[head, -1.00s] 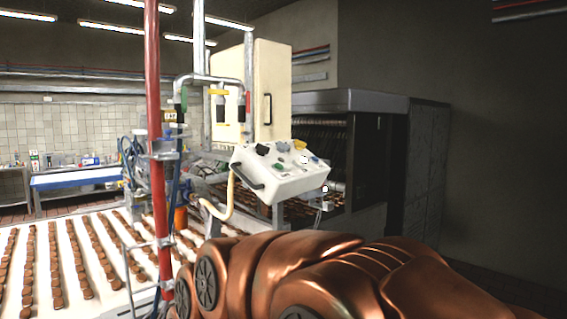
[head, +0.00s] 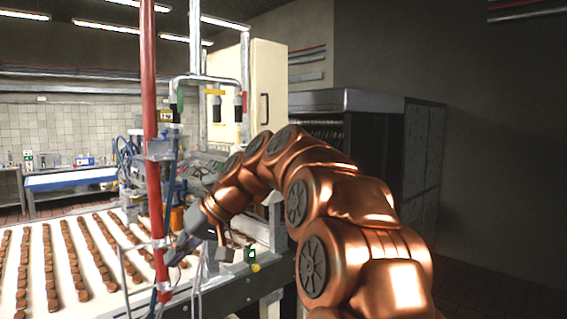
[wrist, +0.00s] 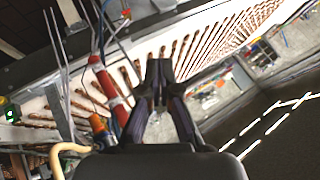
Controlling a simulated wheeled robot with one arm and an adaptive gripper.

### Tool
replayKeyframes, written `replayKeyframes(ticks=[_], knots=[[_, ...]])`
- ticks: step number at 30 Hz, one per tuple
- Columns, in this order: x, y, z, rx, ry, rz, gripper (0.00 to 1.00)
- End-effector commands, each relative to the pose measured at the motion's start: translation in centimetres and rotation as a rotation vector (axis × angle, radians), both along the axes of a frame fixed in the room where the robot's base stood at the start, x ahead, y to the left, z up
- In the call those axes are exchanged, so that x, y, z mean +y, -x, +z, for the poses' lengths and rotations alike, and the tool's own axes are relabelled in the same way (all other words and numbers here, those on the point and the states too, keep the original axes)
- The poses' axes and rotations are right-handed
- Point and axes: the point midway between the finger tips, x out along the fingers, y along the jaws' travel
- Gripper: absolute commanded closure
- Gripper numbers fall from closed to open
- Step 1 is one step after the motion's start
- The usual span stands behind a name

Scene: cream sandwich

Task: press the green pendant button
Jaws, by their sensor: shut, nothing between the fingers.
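My gripper (wrist: 159,78) is shut and empty, its dark fingers together in the wrist view. In the head view its dark body (head: 190,238) hangs above the conveyor's front edge, beside the red pole. The white control box with coloured buttons is hidden behind my copper arm in the head view, and I cannot make out a green button on it. A small green-lit part (head: 251,252) shows at the conveyor's edge, right of my gripper and apart from it. A green-lit spot (wrist: 12,114) also shows at the wrist view's left edge; I cannot tell whether it is the same part.
A red pole (head: 152,150) stands left of my gripper; it crosses the wrist view too (wrist: 108,85). The conveyor (head: 90,260) carries rows of brown biscuits. A tall cream cabinet (head: 266,85) and a dark machine (head: 425,150) stand behind. Hoses and thin rods crowd the pole.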

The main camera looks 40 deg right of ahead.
Motion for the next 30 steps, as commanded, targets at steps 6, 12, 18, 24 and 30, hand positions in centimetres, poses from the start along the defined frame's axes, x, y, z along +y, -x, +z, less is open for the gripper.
replayKeyframes(ticks=[6, 12, 18, 24, 30], knots=[[-5.9, -2.5, 4.5, -0.148, -0.015, -0.041, 1.0], [-11.5, -3.5, 8.2, -0.277, -0.005, -0.072, 1.0], [-17.4, -3.3, 11.6, -0.408, 0.034, -0.108, 1.0], [-23.1, -1.9, 14.4, -0.527, 0.097, -0.139, 1.0], [-28.3, 0.6, 16.9, -0.633, 0.19, -0.168, 1.0]])
